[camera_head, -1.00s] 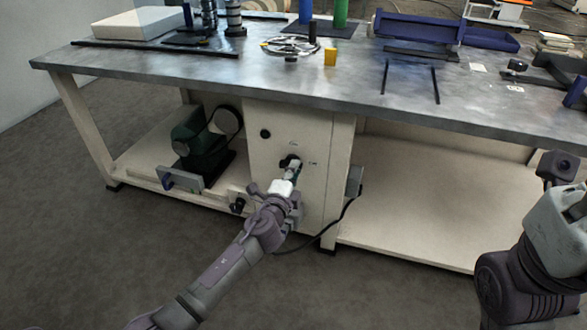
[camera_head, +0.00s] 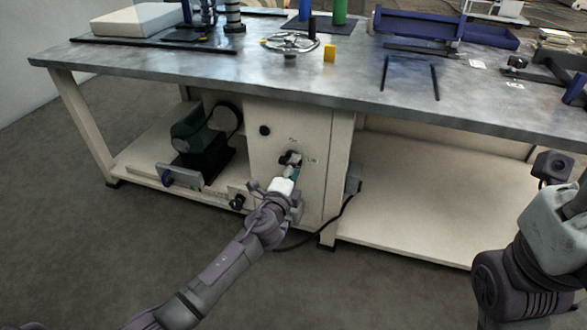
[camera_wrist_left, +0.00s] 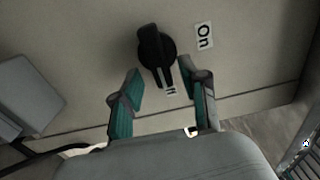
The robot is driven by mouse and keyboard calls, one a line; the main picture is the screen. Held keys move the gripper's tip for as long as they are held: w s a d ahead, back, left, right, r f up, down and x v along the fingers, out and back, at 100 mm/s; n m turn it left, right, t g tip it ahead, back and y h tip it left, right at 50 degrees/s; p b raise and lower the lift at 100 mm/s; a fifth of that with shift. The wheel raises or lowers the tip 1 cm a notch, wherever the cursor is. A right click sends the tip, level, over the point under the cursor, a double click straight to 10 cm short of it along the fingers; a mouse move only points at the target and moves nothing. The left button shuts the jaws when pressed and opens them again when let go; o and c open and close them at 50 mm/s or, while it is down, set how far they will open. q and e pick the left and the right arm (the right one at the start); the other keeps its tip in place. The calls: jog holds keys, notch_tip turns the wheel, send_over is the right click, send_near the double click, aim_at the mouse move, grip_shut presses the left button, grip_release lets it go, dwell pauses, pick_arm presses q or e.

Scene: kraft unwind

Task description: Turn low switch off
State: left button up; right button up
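The low switch is a black rotary knob (camera_wrist_left: 156,52) on the cream cabinet panel under the table; it also shows in the head view (camera_head: 290,157). In the left wrist view its pointer lies toward a partly hidden label (camera_wrist_left: 171,90), and an "On" label (camera_wrist_left: 204,36) is at its right. My left gripper (camera_wrist_left: 160,82) is open, with its two teal-padded fingers apart on either side of the pointer end, and empty. In the head view the left gripper (camera_head: 292,176) is just below the knob. Of my right arm, only links show at the right edge of the head view.
The metal table top (camera_head: 330,90) overhangs the panel. A dark green motor (camera_head: 202,140) sits on the lower shelf to the left. A grey box (camera_head: 355,178) with a black cable is on the panel's right side. The right lower shelf (camera_head: 430,200) is clear.

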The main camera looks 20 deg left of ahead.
pick_arm(q)
jog(key=s, duration=1.2)
jog(key=shift+a, duration=0.25)
